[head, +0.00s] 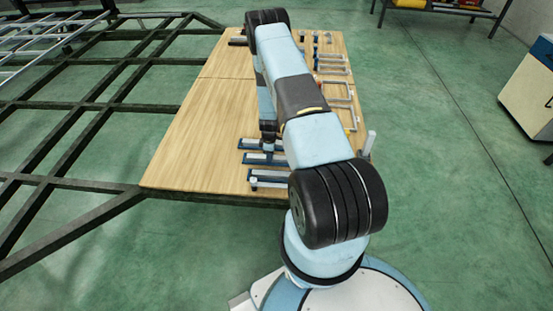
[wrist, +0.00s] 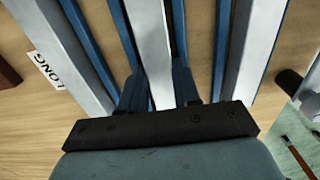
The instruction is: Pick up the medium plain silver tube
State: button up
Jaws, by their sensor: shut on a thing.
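A plain silver tube (wrist: 149,38) runs up the middle of the wrist view. It lies between the two blue fingers of my gripper (wrist: 160,88), which is shut on it. Blue holder strips show on both sides of it, and I cannot tell whether the tube is clear of its holder.
A silver tube (wrist: 60,52) beside a LONG label (wrist: 46,69) lies left; another silver tube (wrist: 257,48) lies right. The wooden table (head: 200,130) is clear on its left. Several grey frames (head: 338,90) line its right side. Dark chassis beams (head: 75,125) stand left.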

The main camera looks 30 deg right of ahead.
grip_shut()
